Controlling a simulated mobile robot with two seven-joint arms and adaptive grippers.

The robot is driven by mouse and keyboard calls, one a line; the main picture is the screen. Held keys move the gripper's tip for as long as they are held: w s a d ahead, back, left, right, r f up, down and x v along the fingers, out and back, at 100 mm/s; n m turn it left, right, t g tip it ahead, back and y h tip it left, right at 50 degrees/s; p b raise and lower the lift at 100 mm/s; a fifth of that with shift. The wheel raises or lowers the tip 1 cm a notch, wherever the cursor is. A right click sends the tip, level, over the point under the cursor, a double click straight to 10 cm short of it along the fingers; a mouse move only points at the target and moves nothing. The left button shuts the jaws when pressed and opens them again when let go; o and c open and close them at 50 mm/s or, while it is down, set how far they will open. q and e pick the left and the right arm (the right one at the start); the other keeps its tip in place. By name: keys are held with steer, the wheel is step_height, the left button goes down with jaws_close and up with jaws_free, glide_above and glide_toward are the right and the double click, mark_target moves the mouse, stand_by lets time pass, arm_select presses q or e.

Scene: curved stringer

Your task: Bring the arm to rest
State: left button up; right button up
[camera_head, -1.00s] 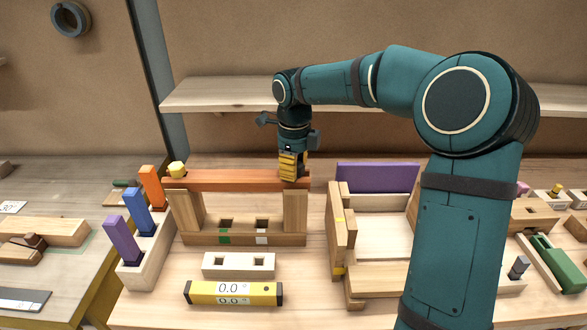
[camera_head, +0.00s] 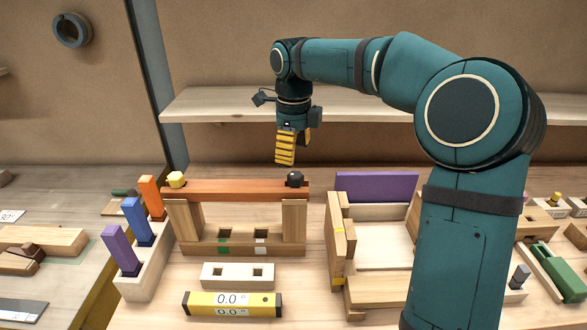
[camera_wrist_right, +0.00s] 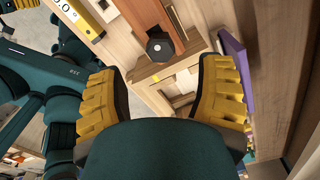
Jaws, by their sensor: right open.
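My right arm reaches in from the right in the head view. My right gripper (camera_head: 291,162) points down, open and empty, a little above the right end of the red-brown beam (camera_head: 235,190). Its yellow fingers stand wide apart in the right wrist view (camera_wrist_right: 164,95), with a dark knob (camera_wrist_right: 159,46) beyond them. That black knob (camera_head: 295,179) sits on the beam's right end, below the fingers and apart from them.
The beam lies across two wooden posts, with a yellow knob (camera_head: 176,179) at its left end. A rack of coloured blocks (camera_head: 145,270), a yellow level (camera_head: 232,304) and a wooden frame with a purple panel (camera_head: 376,187) stand around. A shelf (camera_head: 380,107) is behind the gripper.

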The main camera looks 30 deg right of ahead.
steer(key=shift+r, duration=2.1)
steer(key=shift+r, duration=0.1)
